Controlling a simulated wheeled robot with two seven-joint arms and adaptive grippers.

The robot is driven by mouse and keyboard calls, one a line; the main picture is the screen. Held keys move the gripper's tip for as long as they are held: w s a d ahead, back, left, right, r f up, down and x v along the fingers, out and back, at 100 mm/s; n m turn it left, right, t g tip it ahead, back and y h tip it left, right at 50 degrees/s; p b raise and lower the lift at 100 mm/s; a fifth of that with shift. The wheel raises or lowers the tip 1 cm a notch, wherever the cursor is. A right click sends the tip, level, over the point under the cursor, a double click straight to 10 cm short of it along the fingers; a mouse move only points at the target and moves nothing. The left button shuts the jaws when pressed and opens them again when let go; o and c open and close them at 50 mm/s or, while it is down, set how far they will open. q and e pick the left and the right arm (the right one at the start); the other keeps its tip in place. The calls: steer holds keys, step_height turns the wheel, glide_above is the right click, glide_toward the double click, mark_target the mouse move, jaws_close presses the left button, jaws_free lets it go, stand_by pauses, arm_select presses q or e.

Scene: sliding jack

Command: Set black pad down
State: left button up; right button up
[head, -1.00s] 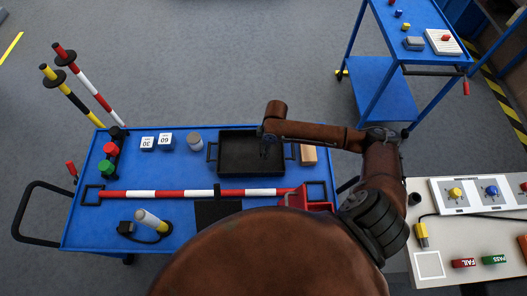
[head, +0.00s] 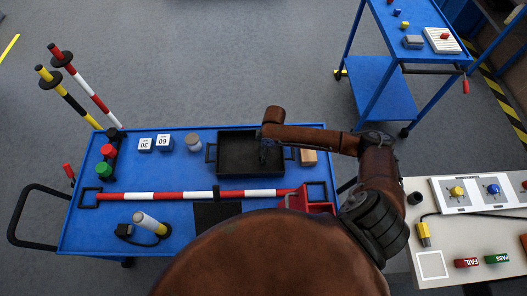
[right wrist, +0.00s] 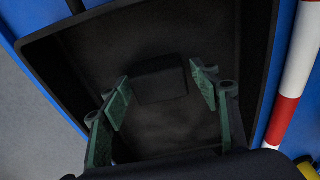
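The black pad (right wrist: 160,78) is a small dark block lying on the floor of the black tray (right wrist: 235,45) in the right wrist view. My right gripper (right wrist: 162,90) has its two green fingers spread apart, with the pad between and just beyond the fingertips. No contact between fingers and pad is visible. In the head view my right gripper (head: 266,155) hangs over the right part of the black tray (head: 232,168); the pad is too dark to make out there. My left gripper is not in view.
A flat black square (head: 215,213) lies below the bar.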

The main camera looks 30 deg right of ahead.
steer(key=shift+o, duration=0.2)
steer(key=shift+r, duration=0.1)
step_height(320, 180, up, 12)
steer(key=d+p, duration=0.1)
steer(key=p, duration=0.1)
steer(key=shift+s+d+p, duration=0.25)
steer(key=shift+s+p, duration=0.15)
steer(key=shift+s, duration=0.05)
steer(key=shift+s, duration=0.1)
